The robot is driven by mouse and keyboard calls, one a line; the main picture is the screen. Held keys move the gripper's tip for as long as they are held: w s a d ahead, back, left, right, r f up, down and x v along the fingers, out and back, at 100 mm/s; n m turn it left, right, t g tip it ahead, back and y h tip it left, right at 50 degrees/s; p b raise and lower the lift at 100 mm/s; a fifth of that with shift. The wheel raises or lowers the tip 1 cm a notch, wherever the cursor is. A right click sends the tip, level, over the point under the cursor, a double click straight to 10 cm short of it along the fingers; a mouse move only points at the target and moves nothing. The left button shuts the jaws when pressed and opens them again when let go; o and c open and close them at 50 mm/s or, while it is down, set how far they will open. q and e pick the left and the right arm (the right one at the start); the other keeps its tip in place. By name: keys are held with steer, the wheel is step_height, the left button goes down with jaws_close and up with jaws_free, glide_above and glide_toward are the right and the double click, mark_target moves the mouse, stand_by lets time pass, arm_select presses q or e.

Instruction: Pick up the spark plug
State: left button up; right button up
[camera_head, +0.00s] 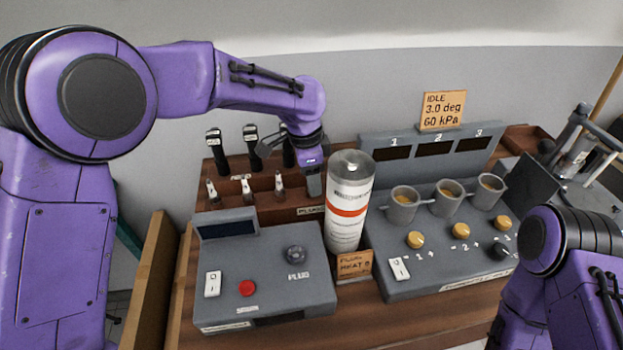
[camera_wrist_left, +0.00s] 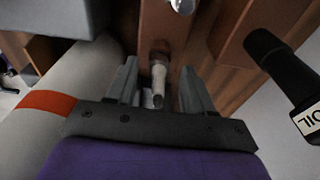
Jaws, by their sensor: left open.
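Spark plugs with white insulators stand in a wooden rack (camera_head: 300,213) at the back left; the visible ones in the head view are a left (camera_head: 212,190), a middle (camera_head: 247,188) and a right one (camera_head: 279,185). My left gripper (camera_head: 314,188) is at the rack's right end, beside the white canister. In the left wrist view a spark plug (camera_wrist_left: 158,80) stands between the open fingers of the left gripper (camera_wrist_left: 158,68), with gaps on both sides. My left gripper hides this plug in the head view. My right arm shows at the lower right, its gripper out of view.
A tall white canister (camera_head: 348,205) with an orange band stands right beside my left gripper. Dark bottles (camera_head: 217,150) stand behind the plugs; one labelled OIL (camera_wrist_left: 285,65) shows in the wrist view. Grey consoles (camera_head: 265,275) and cups (camera_head: 447,198) fill the bench front and right.

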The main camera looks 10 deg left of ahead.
arm_select(q)
steer(key=shift+s+r, duration=0.1)
steer(key=shift+s, duration=0.1)
steer(key=shift+w, duration=0.1)
jaws_close()
